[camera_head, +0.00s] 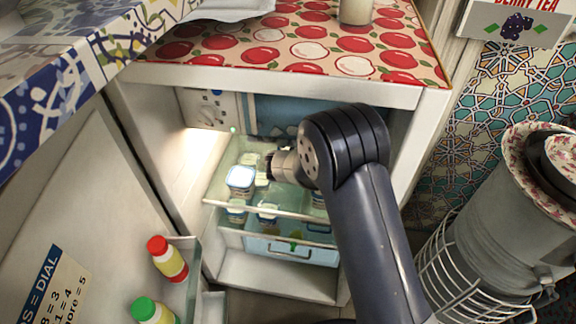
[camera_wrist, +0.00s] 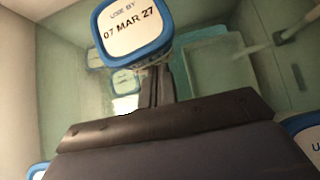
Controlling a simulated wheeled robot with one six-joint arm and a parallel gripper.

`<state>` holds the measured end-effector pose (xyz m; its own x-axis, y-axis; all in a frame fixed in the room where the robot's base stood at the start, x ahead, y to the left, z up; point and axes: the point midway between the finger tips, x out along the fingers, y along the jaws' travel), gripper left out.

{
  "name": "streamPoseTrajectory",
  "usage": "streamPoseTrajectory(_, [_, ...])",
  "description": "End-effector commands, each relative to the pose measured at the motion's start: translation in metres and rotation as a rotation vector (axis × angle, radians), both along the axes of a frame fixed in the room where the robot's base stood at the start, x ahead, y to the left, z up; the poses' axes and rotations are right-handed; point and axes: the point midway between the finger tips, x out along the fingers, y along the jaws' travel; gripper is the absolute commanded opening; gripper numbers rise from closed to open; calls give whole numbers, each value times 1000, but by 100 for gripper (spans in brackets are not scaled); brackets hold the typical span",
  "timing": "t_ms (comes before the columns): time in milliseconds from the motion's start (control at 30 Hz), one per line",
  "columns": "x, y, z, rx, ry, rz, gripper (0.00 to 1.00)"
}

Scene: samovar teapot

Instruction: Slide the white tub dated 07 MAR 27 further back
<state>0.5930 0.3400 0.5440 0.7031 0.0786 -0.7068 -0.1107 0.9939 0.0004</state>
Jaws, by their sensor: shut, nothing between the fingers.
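The white tub dated 07 MAR 27 (camera_wrist: 133,32) has a blue-rimmed lid and fills the upper middle of the wrist view. My gripper (camera_wrist: 158,88) is shut and empty, with its dark fingers right at the tub's near side; I cannot tell whether they touch it. In the head view, my gripper (camera_head: 269,166) reaches into the open fridge, just right of a white tub with a brightly lit lid (camera_head: 240,178). The date on that lid cannot be read there. The tub's lower body is mostly hidden in the wrist view.
The tub stands on a glass shelf (camera_head: 222,188). Another blue-rimmed tub (camera_wrist: 306,140) shows at the lower right of the wrist view, and one corner (camera_wrist: 38,171) at lower left. More tubs (camera_head: 267,212) show lower down, above a clear drawer (camera_head: 280,250). The fridge wall (camera_head: 165,160) is at left.

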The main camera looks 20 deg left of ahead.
Motion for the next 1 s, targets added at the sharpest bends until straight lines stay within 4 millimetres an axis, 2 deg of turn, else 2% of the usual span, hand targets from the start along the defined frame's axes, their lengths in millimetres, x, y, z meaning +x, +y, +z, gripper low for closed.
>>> streamPoseTrajectory(267, [-1, 0, 1, 0, 0, 0, 0])
streamPoseTrajectory(467, [-17, -1, 18, -1, -1, 2, 0])
streamPoseTrajectory(600, [-39, -3, 42, 1, -1, 4, 0])
streamPoseTrajectory(667, [-54, -5, 34, -3, 1, 4, 0])
streamPoseTrajectory(1000, [-128, -13, 34, -2, 1, 4, 0])
